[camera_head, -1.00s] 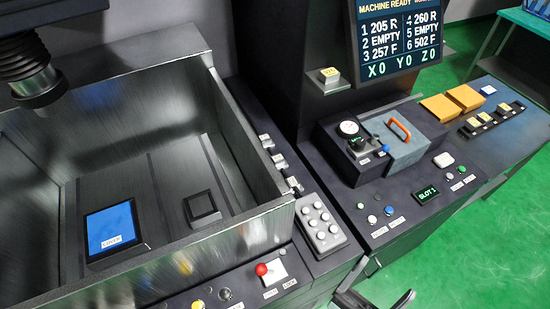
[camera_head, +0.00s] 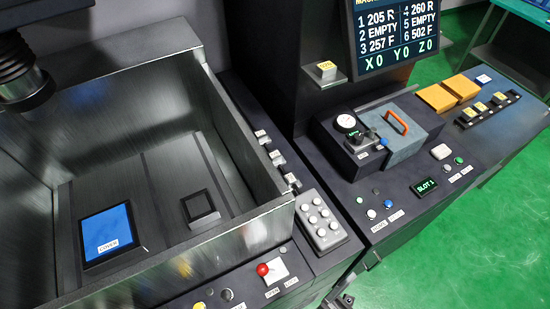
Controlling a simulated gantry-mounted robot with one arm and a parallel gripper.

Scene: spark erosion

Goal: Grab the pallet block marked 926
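No marking 926 is readable in this view. A small pale block with a yellow label (camera_head: 327,70) sits alone on a dark ledge left of the display; its number is too small to read. Several small blocks with yellow labels (camera_head: 480,107) stand in a black rack on the right bench, and their numbers are unreadable too. A dark part of my gripper (camera_head: 340,301) shows at the bottom edge, well below and in front of the blocks. Most of it is cut off, so its fingers cannot be judged.
A metal tank (camera_head: 245,227) with high walls fills the left. A box with a gauge and a lid with an orange handle (camera_head: 396,122) stands mid-bench. Two orange blocks (camera_head: 436,97) lie near the rack.

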